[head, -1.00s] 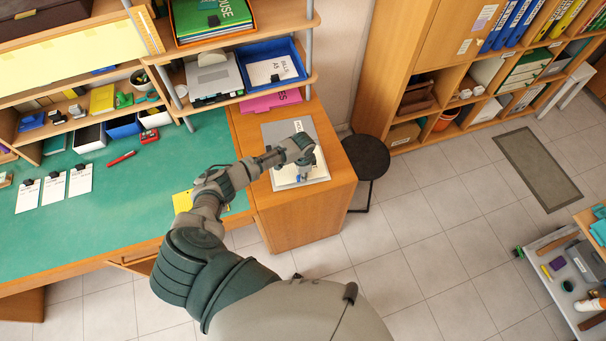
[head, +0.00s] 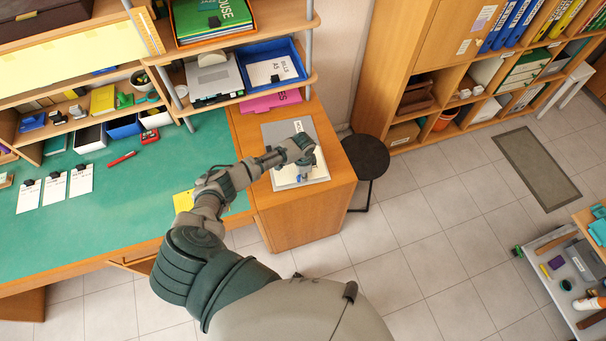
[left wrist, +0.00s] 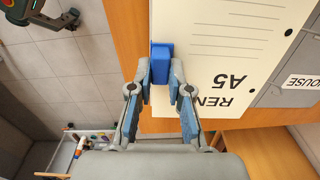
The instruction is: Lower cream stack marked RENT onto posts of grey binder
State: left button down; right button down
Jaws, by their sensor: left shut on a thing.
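The cream stack (left wrist: 225,40) carries the print "RENT A5", partly cut off in the left wrist view. It also shows in the head view (head: 320,166), largely behind my arm. My left gripper (left wrist: 162,78) is shut on the blue clip (left wrist: 162,60) at the stack's edge. Two dark round holes show along the stack's side towards the binder. The grey binder (head: 275,131) lies open on the wooden desk end, with a "HOUSE" label in the left wrist view (left wrist: 278,92). The stack overlaps the binder; I cannot make out the posts or the gap between them. My right gripper is out of view.
A wooden cabinet end (head: 300,222) supports the binder, beside the green desk top (head: 150,185). A shelf with a blue tray (head: 272,68) and a pink folder (head: 270,101) stands just behind. A black stool (head: 367,156) is at the right. Yellow notes (head: 183,201) lie left.

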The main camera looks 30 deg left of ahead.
pick_arm(q)
jog(key=shift+f+b, duration=0.65)
jog(key=shift+f, duration=0.7)
dwell(1.8)
jog(key=c, duration=0.8)
grip_release()
jog(key=shift+o, duration=0.2)
jog(key=shift+r, duration=0.1)
notch_tip(320, 180, up, 5)
jog(key=p, duration=0.5)
jog(key=shift+r+p, duration=0.75)
jog(key=shift+r, duration=0.2)
